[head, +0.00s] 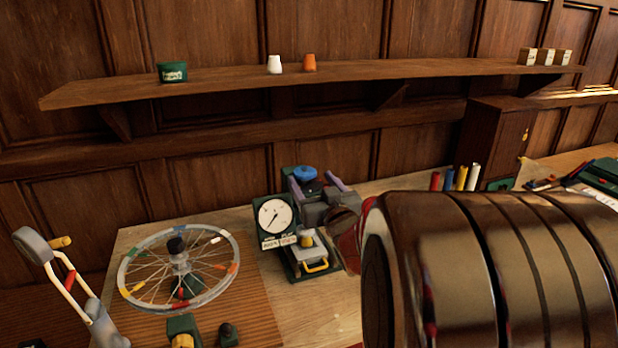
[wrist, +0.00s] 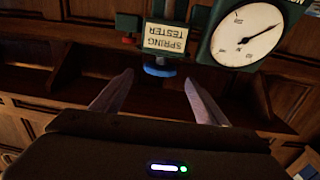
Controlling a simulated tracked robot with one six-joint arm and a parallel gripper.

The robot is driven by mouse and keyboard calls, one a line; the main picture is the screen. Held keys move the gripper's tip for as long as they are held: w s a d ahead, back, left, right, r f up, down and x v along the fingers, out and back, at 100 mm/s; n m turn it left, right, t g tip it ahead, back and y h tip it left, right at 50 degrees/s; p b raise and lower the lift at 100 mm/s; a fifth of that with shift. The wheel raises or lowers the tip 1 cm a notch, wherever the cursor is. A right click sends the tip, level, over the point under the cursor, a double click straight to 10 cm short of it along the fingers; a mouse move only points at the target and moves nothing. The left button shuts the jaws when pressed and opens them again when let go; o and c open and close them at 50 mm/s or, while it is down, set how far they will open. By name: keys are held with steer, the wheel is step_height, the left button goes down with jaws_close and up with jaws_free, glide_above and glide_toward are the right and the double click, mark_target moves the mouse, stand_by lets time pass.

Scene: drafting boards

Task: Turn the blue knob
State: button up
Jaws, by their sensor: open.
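The blue knob (head: 305,173) shows in the head view at the top of a green tester stand, behind a round dial gauge (head: 275,217). In the wrist view the blue knob (wrist: 160,71) is under a small upside-down "SPRING TESTER" sign (wrist: 167,38), with the dial (wrist: 247,34) to the right. My gripper (head: 316,184) is open, its two pale purple fingers apart. In the wrist view my gripper (wrist: 159,76) has a fingertip on either side of the knob in the picture. I see no contact, and cannot tell the remaining depth.
A spoked wheel (head: 178,270) lies on a wooden board left of the tester. A yellow handle (head: 317,266) sticks out at the tester's foot. A wall shelf (head: 220,82) runs above. Several coloured cylinders (head: 461,178) stand to the right. My arm hides the right front.

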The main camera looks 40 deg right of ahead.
steer(key=v, duration=0.7)
steer(key=shift+w, duration=0.1)
steer(key=s+a+f+n+g+y, duration=0.15)
steer(key=a+n+g+y, duration=0.35)
steer(key=a+y, duration=1.45)
steer(key=s+a+f+n+g+h, duration=0.1)
steer(key=s+a+f+g+h, duration=0.3)
steer(key=a, duration=0.3)
steer(key=s+a+f+g+h, duration=0.1)
steer(key=s+a+f+h, duration=0.25)
steer(key=s+a, duration=0.3)
steer(key=s+d+m+g+h, duration=0.1)
steer(key=s+d+m+h, duration=0.1)
steer(key=s+d+h, duration=0.2)
steer(key=shift+s+d+h, duration=0.35)
steer(key=shift+d+h, duration=0.75)
steer(key=shift+d, duration=0.05)
